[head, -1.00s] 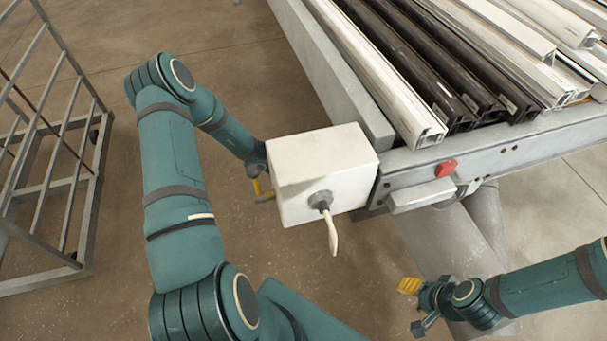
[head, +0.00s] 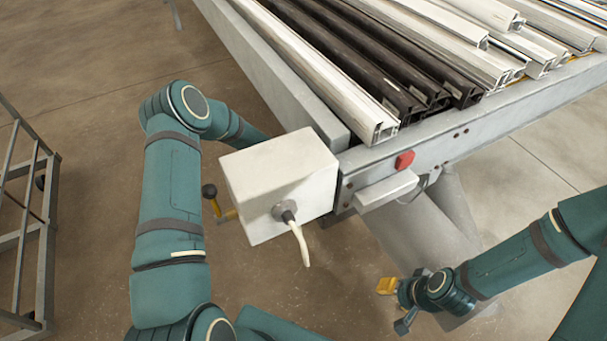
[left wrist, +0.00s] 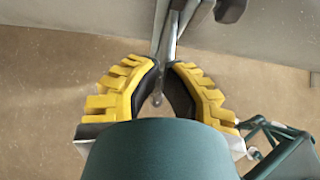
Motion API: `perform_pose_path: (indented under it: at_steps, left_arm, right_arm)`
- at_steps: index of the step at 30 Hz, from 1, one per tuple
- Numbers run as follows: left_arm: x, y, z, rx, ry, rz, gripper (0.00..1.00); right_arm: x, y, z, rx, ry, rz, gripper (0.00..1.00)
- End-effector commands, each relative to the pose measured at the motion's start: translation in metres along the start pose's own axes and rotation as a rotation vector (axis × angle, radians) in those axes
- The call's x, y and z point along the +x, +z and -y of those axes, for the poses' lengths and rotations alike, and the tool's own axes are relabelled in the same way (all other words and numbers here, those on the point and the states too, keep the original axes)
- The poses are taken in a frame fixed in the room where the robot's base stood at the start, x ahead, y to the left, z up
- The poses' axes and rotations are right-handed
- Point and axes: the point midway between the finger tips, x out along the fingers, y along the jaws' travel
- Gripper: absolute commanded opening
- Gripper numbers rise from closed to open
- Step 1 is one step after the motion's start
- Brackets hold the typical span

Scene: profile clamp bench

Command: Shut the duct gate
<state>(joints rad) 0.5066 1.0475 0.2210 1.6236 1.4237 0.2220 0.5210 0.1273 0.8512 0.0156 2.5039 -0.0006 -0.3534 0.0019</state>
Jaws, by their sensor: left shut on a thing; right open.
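I cannot make out a duct gate for certain. A wide grey duct (head: 432,220) runs down below the bench's near end. I cannot tell what the rod belongs to. My right gripper (head: 396,303) is open and empty, low in front of the duct.
The bench (head: 480,120) carries several white and dark profiles (head: 350,60). A red button (head: 404,160) is on its near end. A metal rack (head: 30,230) stands at the left. The floor between rack and bench is clear.

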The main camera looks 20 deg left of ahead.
Motion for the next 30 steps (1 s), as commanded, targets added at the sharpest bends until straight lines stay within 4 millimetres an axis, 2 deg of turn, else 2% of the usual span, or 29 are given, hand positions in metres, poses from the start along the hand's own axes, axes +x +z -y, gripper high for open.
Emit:
perform_pose_path:
  at_steps: [3, 17, 22, 27, 30]
  left_arm:
    - [0.004, 0.007, 0.000, 0.003, 0.000, 0.004, 0.00]
    - [0.002, 0.006, -0.001, 0.001, 0.001, 0.004, 0.00]
    - [-0.017, 0.005, -0.002, 0.000, 0.003, 0.003, 0.00]
    - [-0.052, 0.005, -0.002, 0.001, 0.004, 0.002, 0.00]
    - [-0.067, -0.016, -0.002, -0.005, 0.003, -0.001, 0.00]
  right_arm:
    - [-0.001, 0.000, 0.000, 0.000, 0.000, 0.001, 0.47]
    - [-0.001, 0.000, 0.000, 0.000, 0.000, 0.001, 0.47]
    - [-0.001, 0.000, 0.000, 0.000, 0.000, 0.001, 0.47]
    - [-0.001, 0.000, 0.000, 0.000, 0.000, 0.001, 0.47]
    - [-0.001, 0.000, 0.000, 0.000, 0.000, 0.001, 0.47]
